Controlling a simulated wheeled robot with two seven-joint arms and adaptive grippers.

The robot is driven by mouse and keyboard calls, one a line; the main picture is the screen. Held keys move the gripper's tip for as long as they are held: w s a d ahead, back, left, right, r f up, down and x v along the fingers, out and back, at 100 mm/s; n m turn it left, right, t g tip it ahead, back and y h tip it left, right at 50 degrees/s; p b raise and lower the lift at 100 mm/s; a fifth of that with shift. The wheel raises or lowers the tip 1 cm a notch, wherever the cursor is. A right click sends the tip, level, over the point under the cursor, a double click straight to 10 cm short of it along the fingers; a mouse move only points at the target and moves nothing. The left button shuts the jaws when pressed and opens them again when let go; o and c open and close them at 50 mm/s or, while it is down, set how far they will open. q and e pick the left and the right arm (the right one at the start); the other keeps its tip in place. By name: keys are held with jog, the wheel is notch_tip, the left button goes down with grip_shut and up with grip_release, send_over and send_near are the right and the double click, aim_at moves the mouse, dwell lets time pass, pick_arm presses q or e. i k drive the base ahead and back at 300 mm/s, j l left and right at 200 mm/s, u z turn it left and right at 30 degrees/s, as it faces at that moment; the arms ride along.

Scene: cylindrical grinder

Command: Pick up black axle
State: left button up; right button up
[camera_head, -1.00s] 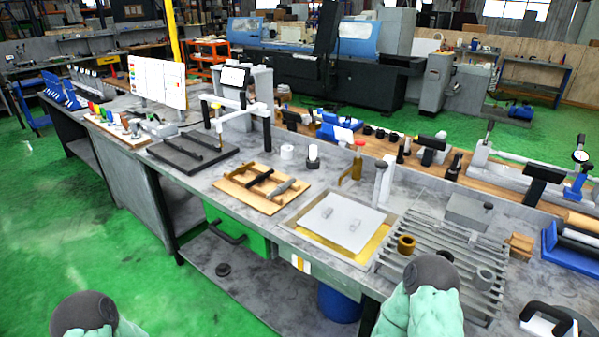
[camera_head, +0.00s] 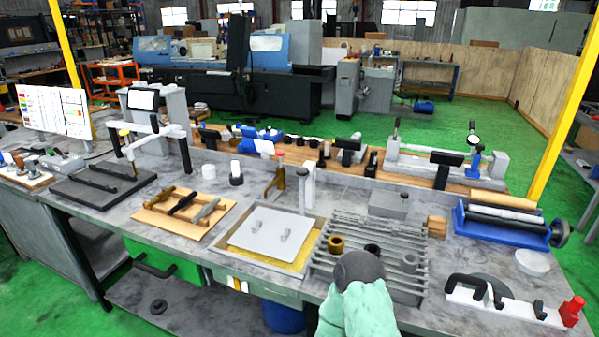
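A black axle (camera_head: 183,204) lies on a wooden tray (camera_head: 222,227) on the left half of the workbench. It lies between a brown axle (camera_head: 159,198) and a grey axle (camera_head: 206,211). All three lie slanted and roughly parallel. Part of one of my arms, pale green with a dark rounded end, rises at the bottom centre. It stands in front of the slatted rack, well right of the tray. Neither of my grippers shows.
A framed white plate (camera_head: 272,236) and a slatted rack (camera_head: 322,262) with ring parts stand right of the tray. A dark plate (camera_head: 97,193) with black rods lies left. A lamp-like stand (camera_head: 121,144) rises behind it. The blue roller holder (camera_head: 505,233) is at right.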

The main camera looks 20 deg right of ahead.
aim_at(182, 203)
jog(key=z, duration=0.9)
jog(key=i+j+z, duration=0.1)
jog(key=j+z, duration=0.3)
jog(key=j, duration=0.15)
jog(key=j+z, duration=0.4)
jog(key=j, duration=0.15)
jog(key=j+z, duration=0.4)
jog(key=j, duration=0.2)
jog(key=k+j+z, duration=0.15)
jog(key=j+z, duration=0.25)
jog(key=j, duration=0.15)
